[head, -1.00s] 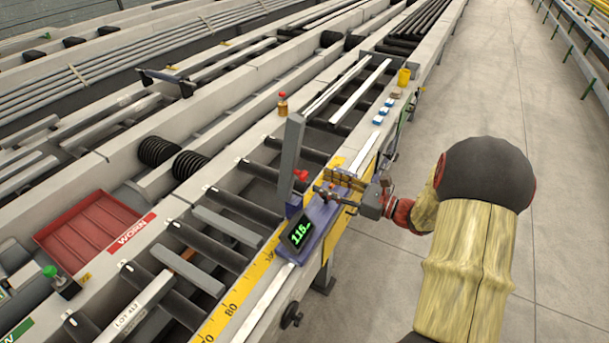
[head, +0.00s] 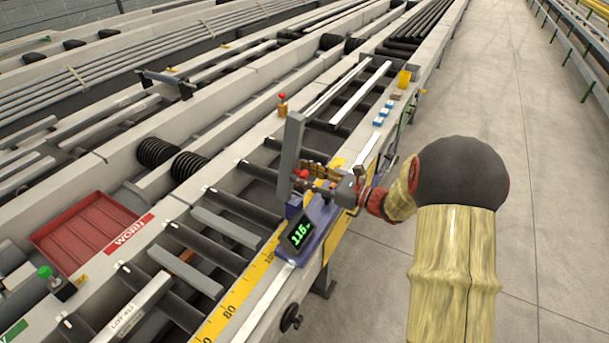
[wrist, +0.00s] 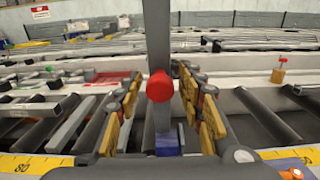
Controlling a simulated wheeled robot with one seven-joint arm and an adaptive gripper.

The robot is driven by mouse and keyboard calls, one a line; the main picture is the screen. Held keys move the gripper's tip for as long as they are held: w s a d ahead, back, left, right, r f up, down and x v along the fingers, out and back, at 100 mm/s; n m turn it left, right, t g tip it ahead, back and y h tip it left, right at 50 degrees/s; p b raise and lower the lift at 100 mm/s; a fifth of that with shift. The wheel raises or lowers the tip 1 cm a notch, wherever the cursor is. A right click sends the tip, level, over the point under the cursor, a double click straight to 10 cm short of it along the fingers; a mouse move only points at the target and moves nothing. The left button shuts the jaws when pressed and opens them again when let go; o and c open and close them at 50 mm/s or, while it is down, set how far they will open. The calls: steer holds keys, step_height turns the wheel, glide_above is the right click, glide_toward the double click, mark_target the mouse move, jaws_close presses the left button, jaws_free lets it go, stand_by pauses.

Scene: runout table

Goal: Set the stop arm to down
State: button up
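The stop arm (head: 290,155) is a grey bar standing upright, tilted slightly in the head view, on a blue carriage (head: 318,225) at the table's edge. It also rises through the middle of the wrist view (wrist: 159,35). A red knob (wrist: 160,87) sits on its near face and shows small in the head view (head: 300,174). In the head view my gripper (head: 318,172) partly covers the bar's lower part.
A green-lit display (head: 299,234) on the carriage reads about 116. A yellow scale (head: 236,301) runs along the edge. Dark rollers and loose bars lie behind. A red tray (head: 90,232) is at left, a yellow cup (head: 404,79) farther along. The floor at right is clear.

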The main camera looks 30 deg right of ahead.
jaws_close()
stand_by(0.7)
